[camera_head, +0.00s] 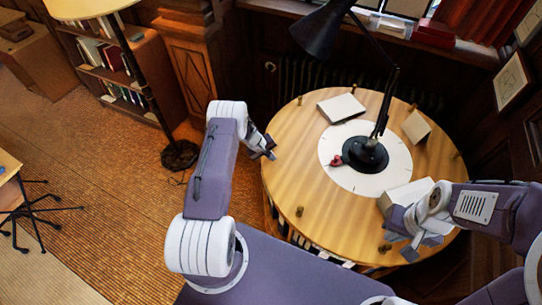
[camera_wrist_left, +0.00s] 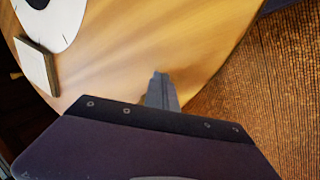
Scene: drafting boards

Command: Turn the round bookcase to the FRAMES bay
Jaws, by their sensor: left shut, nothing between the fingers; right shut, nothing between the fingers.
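The round bookcase (camera_head: 290,185) has a honey-coloured wooden top with small pegs, such as one at its front left (camera_head: 299,211), around the rim. Books show in its side below the front edge. No FRAMES label is readable. My left gripper (camera_head: 268,153) is shut and empty at the left rim of the top; whether it touches is unclear. In the left wrist view its closed fingers (camera_wrist_left: 160,90) show against the wooden top, near its edge. My right gripper (camera_head: 408,251) is shut and empty over the front right of the top, near the rim.
A black desk lamp (camera_head: 364,155) stands on the white disc (camera_head: 350,181) mid-top. A book (camera_head: 341,108), a small block (camera_head: 416,126) and a pale box (camera_head: 406,194) lie around it. A floor lamp base (camera_head: 180,154) stands at left; open carpet (camera_head: 95,165) lies beyond.

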